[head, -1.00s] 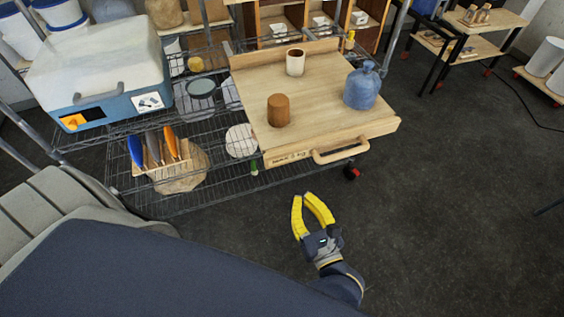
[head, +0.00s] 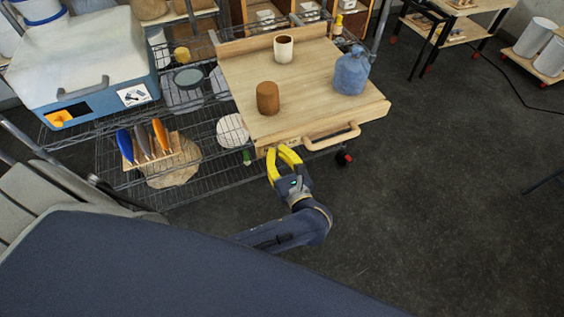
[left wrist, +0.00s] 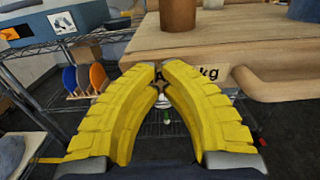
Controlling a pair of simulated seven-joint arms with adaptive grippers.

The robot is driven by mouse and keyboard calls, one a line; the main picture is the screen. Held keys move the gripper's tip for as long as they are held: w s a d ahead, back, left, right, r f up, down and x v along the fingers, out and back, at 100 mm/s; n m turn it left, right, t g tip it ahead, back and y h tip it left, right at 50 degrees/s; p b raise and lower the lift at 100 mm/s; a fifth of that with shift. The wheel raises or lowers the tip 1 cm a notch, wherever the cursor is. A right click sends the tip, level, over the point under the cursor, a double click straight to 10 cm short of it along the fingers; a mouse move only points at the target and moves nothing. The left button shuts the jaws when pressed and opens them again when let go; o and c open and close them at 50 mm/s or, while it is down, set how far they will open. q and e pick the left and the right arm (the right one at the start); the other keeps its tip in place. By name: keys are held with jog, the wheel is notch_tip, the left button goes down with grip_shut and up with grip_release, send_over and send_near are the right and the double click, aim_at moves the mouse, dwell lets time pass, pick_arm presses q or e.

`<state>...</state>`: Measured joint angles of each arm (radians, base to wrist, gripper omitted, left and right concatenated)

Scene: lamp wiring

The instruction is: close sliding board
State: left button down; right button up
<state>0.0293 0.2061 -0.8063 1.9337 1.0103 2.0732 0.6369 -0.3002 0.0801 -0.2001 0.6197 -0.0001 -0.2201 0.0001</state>
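The wooden sliding board (head: 310,95) sticks out from the wire rack toward me. Its front edge carries a light wooden bar handle (head: 333,138), which also shows at the right of the left wrist view (left wrist: 262,90). My left gripper (head: 278,149) is just below the board's front left corner, left of the handle. In the left wrist view its yellow fingers arch together at the tips (left wrist: 160,76), with nothing between them, in front of the board's edge with dark lettering. Whether the tips touch the edge is unclear. My right gripper is not in view.
On the board stand a brown cylinder (head: 267,98), a white cup (head: 283,48) and a blue jug (head: 350,71). The wire rack (head: 215,150) and a wooden holder with coloured discs (head: 147,150) are to the left. Dark floor (head: 430,190) is open at right.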

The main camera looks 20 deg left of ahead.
pick_arm(q)
jog(key=shift+w+a, duration=0.45)
jog(key=shift+a, duration=0.05)
